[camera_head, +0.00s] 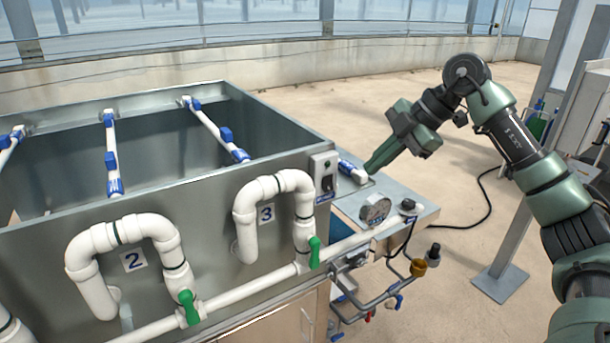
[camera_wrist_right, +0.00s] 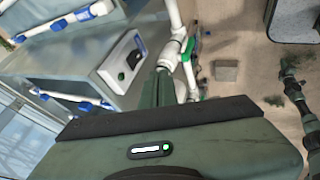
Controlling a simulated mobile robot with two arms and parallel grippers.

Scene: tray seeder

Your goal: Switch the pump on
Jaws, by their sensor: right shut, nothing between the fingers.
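A grey switch box (camera_head: 324,177) with a dark switch and a small green spot above it stands at the right end of the metal tank's front. It also shows in the right wrist view (camera_wrist_right: 119,62), a little left of my fingers. My right gripper (camera_head: 371,170) points down and left, its fingers shut and empty. In the head view its tips are right of the box and appear apart from it. In the right wrist view the shut fingers (camera_wrist_right: 160,86) partly cover the white pipes. My left gripper is not in view.
The metal tank (camera_head: 285,140) fills the left. White pipes with green valve handles (camera_head: 314,252) run along its front. A round gauge (camera_head: 376,210) stands on the side shelf below my gripper. A grey post (camera_head: 515,225) stands at the right. Open floor lies behind the tank.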

